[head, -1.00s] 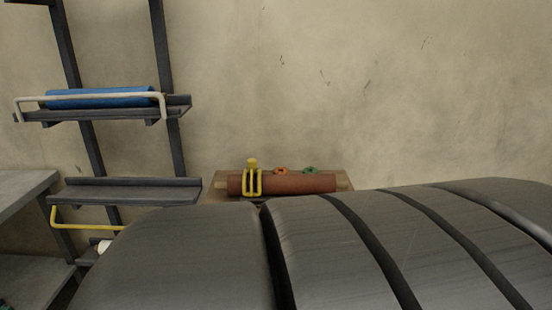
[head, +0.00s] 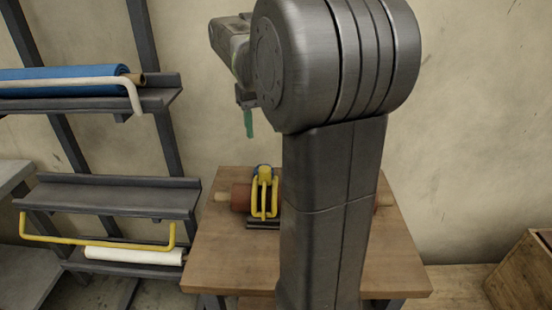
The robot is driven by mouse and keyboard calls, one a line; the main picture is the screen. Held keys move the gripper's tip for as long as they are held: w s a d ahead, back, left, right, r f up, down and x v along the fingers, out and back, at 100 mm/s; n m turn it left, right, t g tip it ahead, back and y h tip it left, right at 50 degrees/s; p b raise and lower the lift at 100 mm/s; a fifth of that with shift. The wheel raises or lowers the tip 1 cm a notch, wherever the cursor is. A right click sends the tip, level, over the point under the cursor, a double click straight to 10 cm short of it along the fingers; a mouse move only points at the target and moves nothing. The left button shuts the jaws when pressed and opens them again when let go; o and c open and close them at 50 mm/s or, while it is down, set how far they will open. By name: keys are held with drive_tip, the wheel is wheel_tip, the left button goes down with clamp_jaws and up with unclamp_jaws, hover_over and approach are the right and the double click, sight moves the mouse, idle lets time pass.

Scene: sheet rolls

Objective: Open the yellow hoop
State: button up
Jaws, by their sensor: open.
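The yellow hoop (head: 95,242) is a long bar with bent ends on the rack at the lower left. It runs across the front of the lowest tier, just above a white roll (head: 135,256). My gripper (head: 248,124) is at the upper middle, pointing down, with a green fingertip showing. It is open and empty, well above and to the right of the hoop, apart from it. Part of the gripper is hidden behind my arm.
A blue roll (head: 65,79) lies on the upper shelf behind a white hoop (head: 70,84). A wooden table (head: 235,265) holds a reddish roll (head: 241,198) with a yellow clamp (head: 264,195). A wooden crate (head: 525,270) stands at the lower right.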

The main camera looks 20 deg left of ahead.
sight(265, 168)
wheel_tip(265, 168, down, 14)
drive_tip(key=shift+s+r+b, duration=0.15)
drive_tip(key=shift+r+b, duration=0.1)
drive_tip(key=shift+b, duration=0.65)
clamp_jaws()
drive_tip(key=shift+r, duration=0.1)
